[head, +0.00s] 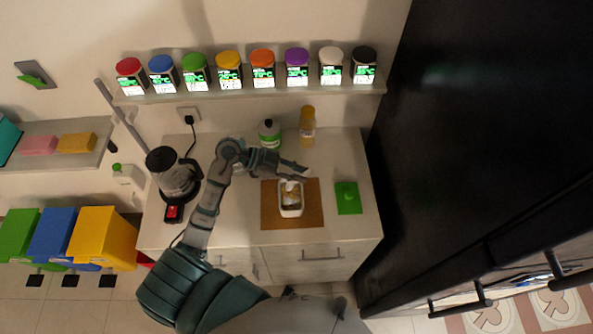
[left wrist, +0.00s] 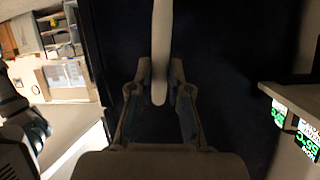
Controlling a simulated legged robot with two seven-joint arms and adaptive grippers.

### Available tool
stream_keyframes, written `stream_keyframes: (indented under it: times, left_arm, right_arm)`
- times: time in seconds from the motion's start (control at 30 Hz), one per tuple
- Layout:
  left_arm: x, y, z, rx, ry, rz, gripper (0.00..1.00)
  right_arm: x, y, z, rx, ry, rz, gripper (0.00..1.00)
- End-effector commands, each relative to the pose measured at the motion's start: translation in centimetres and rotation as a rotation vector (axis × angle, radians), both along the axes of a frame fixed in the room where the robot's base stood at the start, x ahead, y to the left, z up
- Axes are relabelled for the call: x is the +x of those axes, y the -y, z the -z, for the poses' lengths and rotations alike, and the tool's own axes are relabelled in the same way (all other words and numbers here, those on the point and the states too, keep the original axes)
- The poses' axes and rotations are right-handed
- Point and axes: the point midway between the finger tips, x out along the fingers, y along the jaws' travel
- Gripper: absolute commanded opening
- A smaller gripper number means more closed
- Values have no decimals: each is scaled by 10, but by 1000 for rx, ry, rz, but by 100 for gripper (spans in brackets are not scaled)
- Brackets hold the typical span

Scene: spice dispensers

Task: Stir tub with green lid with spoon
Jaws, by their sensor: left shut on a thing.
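A white open tub (head: 291,211) stands on a brown mat (head: 312,216) on the counter, with something pale and brownish inside. A flat green lid (head: 348,198) lies on the counter to its right, apart from it. My left gripper (head: 302,171) is above the back edge of the tub. In the left wrist view my left gripper (left wrist: 160,88) is shut on a long pale spoon (left wrist: 160,45). Only a stretch of the spoon shows there; I cannot tell from the head view how deep its end sits in the tub. My right gripper is out of view.
A coffee maker (head: 175,178) stands at the counter's left. A green-labelled bottle (head: 269,136) and a yellowish bottle (head: 307,125) stand behind my gripper. A shelf (head: 205,97) above holds several coloured-lid dispensers. A tall dark cabinet (head: 450,130) closes off the right.

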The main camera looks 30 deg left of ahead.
Motion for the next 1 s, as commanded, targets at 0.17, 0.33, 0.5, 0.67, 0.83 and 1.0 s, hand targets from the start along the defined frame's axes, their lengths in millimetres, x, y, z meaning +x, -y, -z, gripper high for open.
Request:
stream_keyframes:
  times: [0.17, 0.33, 0.5, 0.67, 0.83, 1.0]
  left_arm:
    - [0, 6, 12, -6, 1, 3, 0]
    - [1, 18, 24, -5, 1, 5, 0]
    - [0, 22, 37, -1, -5, 3, 0]
    - [0, 15, 52, -3, -3, 3, 0]
    - [0, 7, 69, -1, -3, 3, 0]
    - [0, 0, 83, -2, -4, 4, 0]
  right_arm:
    - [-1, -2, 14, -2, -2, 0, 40]
    - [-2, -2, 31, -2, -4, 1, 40]
    - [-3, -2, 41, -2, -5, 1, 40]
    - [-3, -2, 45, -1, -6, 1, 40]
    - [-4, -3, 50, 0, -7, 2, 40]
    - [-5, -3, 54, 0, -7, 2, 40]
